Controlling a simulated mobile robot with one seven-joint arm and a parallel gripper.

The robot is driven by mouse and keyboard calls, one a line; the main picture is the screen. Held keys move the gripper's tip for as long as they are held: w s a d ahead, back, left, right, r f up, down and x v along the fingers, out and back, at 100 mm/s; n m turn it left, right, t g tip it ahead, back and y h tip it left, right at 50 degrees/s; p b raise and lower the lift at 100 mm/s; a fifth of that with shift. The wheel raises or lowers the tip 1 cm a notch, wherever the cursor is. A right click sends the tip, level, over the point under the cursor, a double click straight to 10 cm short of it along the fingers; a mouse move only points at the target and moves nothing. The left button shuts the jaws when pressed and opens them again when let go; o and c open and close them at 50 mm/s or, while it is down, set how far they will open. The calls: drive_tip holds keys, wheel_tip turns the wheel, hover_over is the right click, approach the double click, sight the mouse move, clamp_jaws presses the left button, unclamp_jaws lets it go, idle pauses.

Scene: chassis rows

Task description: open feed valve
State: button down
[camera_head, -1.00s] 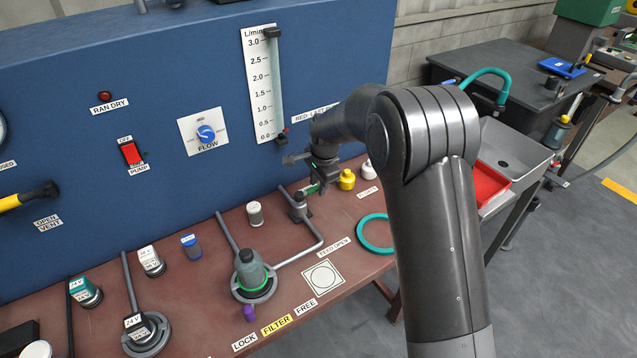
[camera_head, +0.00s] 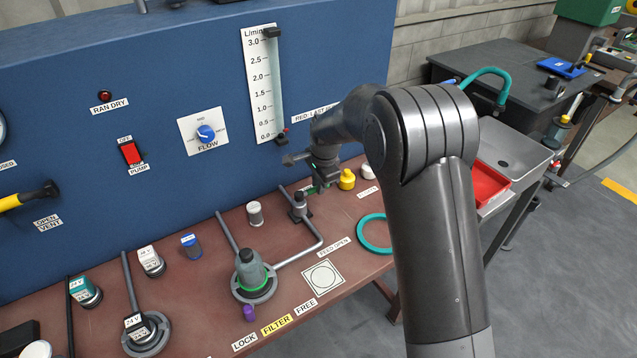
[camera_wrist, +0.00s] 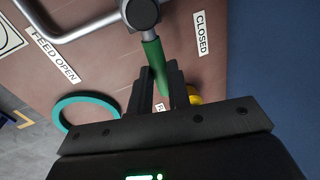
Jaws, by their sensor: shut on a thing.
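The feed valve stands on the brown bench, with a grey body (camera_head: 299,204) on the pipe and a green lever (camera_wrist: 152,52). My gripper (camera_head: 322,186) is at the lever, its fingers (camera_wrist: 161,82) on either side of it and shut on it. In the wrist view the lever runs from the valve's round grey cap (camera_wrist: 142,12) down between the fingers. The CLOSED label (camera_wrist: 200,34) lies right of the lever, and the FEED OPEN label (camera_wrist: 55,56) lies to its left. In the head view my gripper hides most of the lever.
A yellow weight (camera_head: 347,180) stands close behind my gripper. A teal ring (camera_head: 376,234) lies near the bench edge. A filter housing (camera_head: 250,270) joins the valve by a bent pipe. The blue panel (camera_head: 230,180) with the flow scale (camera_head: 262,85) rises behind.

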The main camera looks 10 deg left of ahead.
drive_tip(key=s+m+h, duration=0.3)
drive_tip(key=s+m, duration=0.5)
drive_tip(key=m, duration=0.9)
drive_tip(key=shift+s+a, duration=0.2)
drive_tip(key=shift+a, duration=0.25)
drive_tip(key=shift+m, duration=0.3)
drive_tip(key=c, duration=1.3)
unclamp_jaws()
drive_tip(key=shift+c, duration=0.2)
drive_tip(key=shift+s, duration=0.1)
wheel_tip(320, 180, up, 11)
drive_tip(key=s+a, duration=0.1)
drive_tip(key=shift+s+a+f, duration=0.15)
drive_tip(key=shift+s+a, duration=0.05)
drive_tip(key=shift+a, duration=0.1)
